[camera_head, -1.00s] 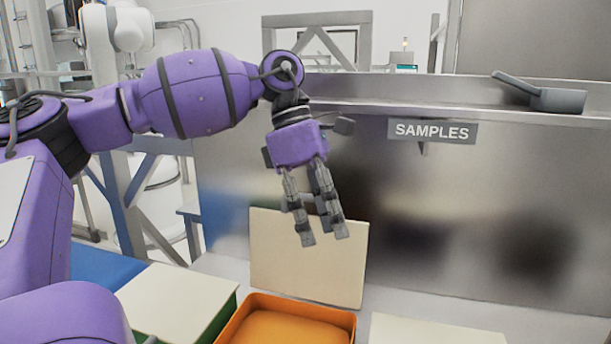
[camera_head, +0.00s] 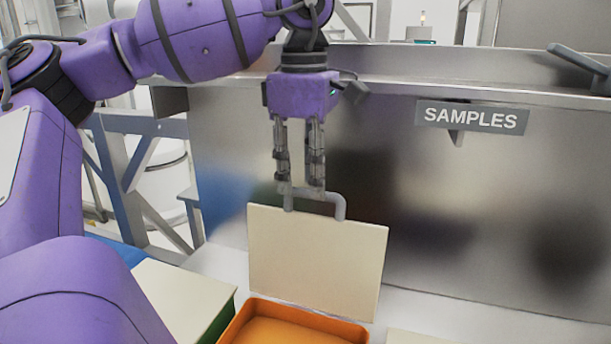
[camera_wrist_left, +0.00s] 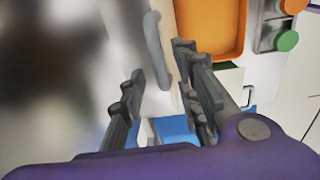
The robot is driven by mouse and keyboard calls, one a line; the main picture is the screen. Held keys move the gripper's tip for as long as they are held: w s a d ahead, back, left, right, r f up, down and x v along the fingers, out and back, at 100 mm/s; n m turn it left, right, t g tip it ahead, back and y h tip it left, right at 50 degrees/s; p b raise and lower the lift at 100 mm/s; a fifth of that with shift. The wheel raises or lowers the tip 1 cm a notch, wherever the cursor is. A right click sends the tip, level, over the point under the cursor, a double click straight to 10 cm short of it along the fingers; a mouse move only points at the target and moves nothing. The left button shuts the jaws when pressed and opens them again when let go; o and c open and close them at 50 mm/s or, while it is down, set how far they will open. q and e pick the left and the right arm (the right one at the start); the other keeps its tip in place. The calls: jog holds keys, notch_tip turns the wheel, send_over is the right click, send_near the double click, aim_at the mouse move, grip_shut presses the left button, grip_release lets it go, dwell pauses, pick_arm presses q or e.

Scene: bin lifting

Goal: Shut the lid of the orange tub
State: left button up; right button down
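The orange tub (camera_head: 345,325) sits at the bottom middle of the head view, its front cut off by the frame. Its cream lid (camera_head: 318,265) stands upright at the tub's back edge, with a grey bar handle (camera_head: 340,208) on its far side, near the top. My left gripper (camera_head: 301,188) points down with its fingertips at the handle. In the wrist view the left gripper (camera_wrist_left: 160,62) is open, with the handle (camera_wrist_left: 153,45) and the lid edge between its fingers. Contact is unclear. The orange tub (camera_wrist_left: 238,50) lies right of the fingers there. My right gripper is not in view.
A green bin with a closed cream lid (camera_head: 180,295) stands left of the tub. Another cream lid (camera_head: 410,338) shows at the bottom right. A steel wall with a SAMPLES sign (camera_head: 473,117) rises close behind.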

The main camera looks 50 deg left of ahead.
pick_arm(q)
jog(key=shift+f, duration=0.65)
grip_shut()
